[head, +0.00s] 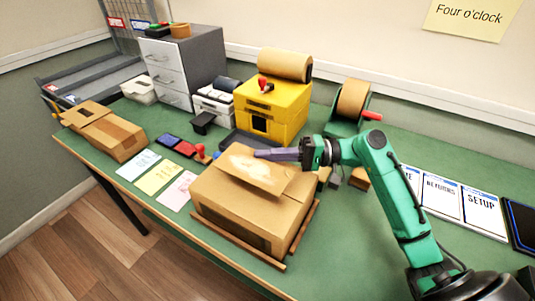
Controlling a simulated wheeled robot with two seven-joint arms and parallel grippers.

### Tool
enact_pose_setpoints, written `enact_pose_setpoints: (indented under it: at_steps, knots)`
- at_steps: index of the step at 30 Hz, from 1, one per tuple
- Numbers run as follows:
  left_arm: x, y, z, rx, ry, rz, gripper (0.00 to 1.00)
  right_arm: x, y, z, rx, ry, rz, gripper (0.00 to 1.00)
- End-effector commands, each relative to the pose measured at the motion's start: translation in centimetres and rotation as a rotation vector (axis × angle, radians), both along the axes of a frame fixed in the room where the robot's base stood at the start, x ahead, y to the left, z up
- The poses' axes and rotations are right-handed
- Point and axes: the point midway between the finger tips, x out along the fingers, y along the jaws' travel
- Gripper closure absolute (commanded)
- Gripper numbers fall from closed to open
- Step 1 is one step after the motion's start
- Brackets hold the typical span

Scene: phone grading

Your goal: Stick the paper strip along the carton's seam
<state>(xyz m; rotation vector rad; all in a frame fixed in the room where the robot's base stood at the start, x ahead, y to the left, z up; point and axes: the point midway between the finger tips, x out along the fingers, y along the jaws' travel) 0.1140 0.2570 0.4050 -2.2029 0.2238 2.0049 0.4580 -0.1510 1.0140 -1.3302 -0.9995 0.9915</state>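The brown carton (240,210) stands on the green table in the middle front, between wooden strips at its base. A tan, paper-like piece (262,180) with a pale, shiny patch lies across its top; I cannot tell whether it is the paper strip or a carton flap. The seam cannot be made out. My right gripper (262,154) reaches in from the right, its grey fingers at the far edge of this piece. Its fingers overlap in this view, so I cannot tell whether they are open or hold the piece. My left gripper is not in view.
A yellow machine (262,112) with a brown paper roll (285,65) stands behind the carton. A roll dispenser (353,99) with a red handle is to its right. Another carton (105,130) lies at left. Coloured cards (158,178) and a red-handled stamp (201,153) lie between the cartons.

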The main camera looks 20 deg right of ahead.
Motion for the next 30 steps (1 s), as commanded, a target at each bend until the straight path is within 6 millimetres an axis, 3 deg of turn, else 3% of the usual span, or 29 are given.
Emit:
enact_pose_setpoints:
  at_steps: [2,5,20,23,30]
  knots:
    - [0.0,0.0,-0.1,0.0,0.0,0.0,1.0,-0.2,0.2,-0.7,-0.003,0.014,0.007,1.0]
    - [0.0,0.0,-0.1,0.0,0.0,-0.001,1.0,-0.2,0.2,-0.8,-0.003,0.015,0.008,0.68]
    - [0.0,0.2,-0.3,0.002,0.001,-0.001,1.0,-0.3,-0.2,-1.0,-0.005,0.018,0.007,0.68]
    - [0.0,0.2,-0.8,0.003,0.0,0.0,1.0,-0.5,-1.4,-1.2,-0.007,0.019,0.004,0.68]
    - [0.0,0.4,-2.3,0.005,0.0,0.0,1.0,-1.9,-6.2,-1.2,-0.008,0.015,-0.002,0.68]
